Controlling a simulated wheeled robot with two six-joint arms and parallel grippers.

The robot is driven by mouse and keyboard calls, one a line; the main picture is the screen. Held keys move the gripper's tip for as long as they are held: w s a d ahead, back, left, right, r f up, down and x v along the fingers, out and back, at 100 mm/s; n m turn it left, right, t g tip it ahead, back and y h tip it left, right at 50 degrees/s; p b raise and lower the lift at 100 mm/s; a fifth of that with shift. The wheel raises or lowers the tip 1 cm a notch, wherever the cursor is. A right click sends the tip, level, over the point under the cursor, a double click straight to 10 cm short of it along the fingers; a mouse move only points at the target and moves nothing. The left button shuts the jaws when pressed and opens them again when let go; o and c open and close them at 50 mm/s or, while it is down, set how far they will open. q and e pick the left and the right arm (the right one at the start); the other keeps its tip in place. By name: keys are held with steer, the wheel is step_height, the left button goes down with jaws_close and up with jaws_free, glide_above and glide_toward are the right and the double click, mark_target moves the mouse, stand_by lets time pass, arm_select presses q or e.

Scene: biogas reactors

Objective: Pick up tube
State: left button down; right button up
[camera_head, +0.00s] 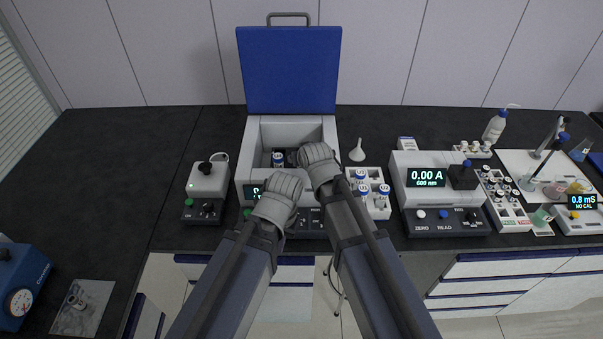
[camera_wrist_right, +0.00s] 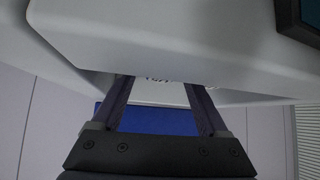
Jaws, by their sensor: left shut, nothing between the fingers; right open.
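A tube with a blue-and-white cap (camera_head: 278,159) stands upright in the block inside the open heating reactor (camera_head: 254,140). Several similar tubes (camera_head: 362,190) stand in a white rack (camera_head: 379,176) to the right of the reactor. My right gripper (camera_head: 317,155) is over the right part of the reactor's chamber, right of the lone tube; its fingertips are hidden in the head view. In the right wrist view its fingers (camera_wrist_right: 158,82) are apart, with a pale surface close by and no tube visible between them. My left gripper (camera_head: 279,192) is shut in front of the reactor, partly covering its display.
The reactor's blue lid (camera_head: 290,70) stands raised behind the chamber. A small grey device (camera_head: 207,180) is at left, and a white funnel (camera_head: 357,151) and a photometer (camera_head: 430,178) are at right.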

steer(key=shift+b+x, duration=0.4)
steer(key=shift+x, duration=0.8)
steer(key=shift+s, duration=0.1)
steer(key=shift+c, duration=0.4)
jaws_close()
